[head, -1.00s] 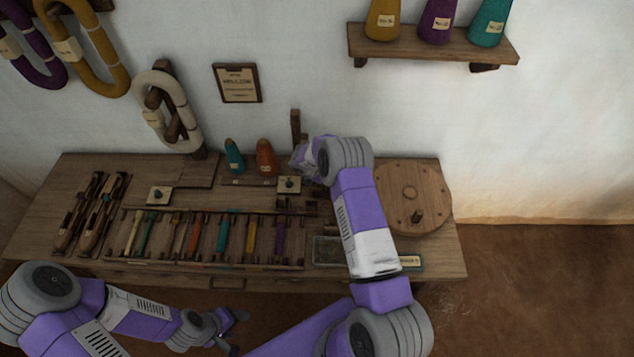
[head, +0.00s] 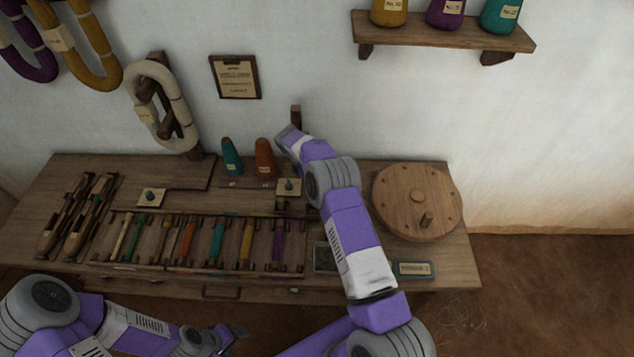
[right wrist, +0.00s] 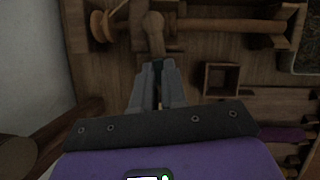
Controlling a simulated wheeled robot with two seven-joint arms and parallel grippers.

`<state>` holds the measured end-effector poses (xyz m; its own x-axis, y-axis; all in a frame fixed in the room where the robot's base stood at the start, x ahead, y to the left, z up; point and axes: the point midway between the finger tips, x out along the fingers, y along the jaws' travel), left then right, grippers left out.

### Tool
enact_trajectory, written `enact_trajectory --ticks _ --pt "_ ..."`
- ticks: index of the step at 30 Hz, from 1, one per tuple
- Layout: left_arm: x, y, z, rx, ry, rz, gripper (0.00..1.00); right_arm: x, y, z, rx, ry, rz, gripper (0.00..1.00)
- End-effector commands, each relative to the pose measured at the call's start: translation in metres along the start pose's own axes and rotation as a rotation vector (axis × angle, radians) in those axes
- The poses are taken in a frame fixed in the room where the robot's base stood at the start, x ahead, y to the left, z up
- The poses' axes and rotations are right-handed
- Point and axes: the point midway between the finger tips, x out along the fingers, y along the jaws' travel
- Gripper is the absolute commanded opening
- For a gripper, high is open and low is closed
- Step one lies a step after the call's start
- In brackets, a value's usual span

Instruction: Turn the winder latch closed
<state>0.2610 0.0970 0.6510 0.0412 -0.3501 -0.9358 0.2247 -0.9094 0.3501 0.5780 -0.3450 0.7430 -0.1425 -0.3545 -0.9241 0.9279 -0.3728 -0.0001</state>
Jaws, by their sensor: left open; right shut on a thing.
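In the right wrist view, the winder latch (right wrist: 153,34) is a short wooden bar with a rounded end, in front of a spindle-like wooden rod (right wrist: 225,25). My right gripper (right wrist: 156,70) is shut on its near end; the exact grip is partly hidden between the fingers. In the head view, my right gripper (head: 286,134) reaches to the back of the bench below a wooden post (head: 296,114), and my own wrist hides the latch there. My left gripper (head: 238,332) is open and empty, low in front of the bench.
The bench (head: 463,256) carries a rack of coloured bobbins (head: 190,240), shuttles (head: 78,215), two yarn cones (head: 248,158) and a round wooden disc (head: 400,190) with a peg.

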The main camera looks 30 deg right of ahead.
Motion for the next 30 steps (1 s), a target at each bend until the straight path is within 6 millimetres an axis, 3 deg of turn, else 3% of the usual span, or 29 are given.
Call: enact_trajectory --ticks 12,27,28,30 --pt "0.014 -0.005 -0.001 0.000 0.000 0.000 0.64 0.001 0.001 0.000 0.155 -0.001 -0.065 0.00" --pt "0.015 -0.006 -0.001 0.000 0.000 0.000 0.64 0.001 0.001 0.001 0.172 -0.002 -0.071 0.00" --pt "0.015 -0.006 -0.001 0.000 0.000 0.000 0.64 0.001 0.001 0.001 0.172 -0.002 -0.071 0.13" --pt "0.015 -0.006 -0.001 0.000 0.000 0.000 0.64 0.001 0.001 0.001 0.172 -0.002 -0.071 0.24"
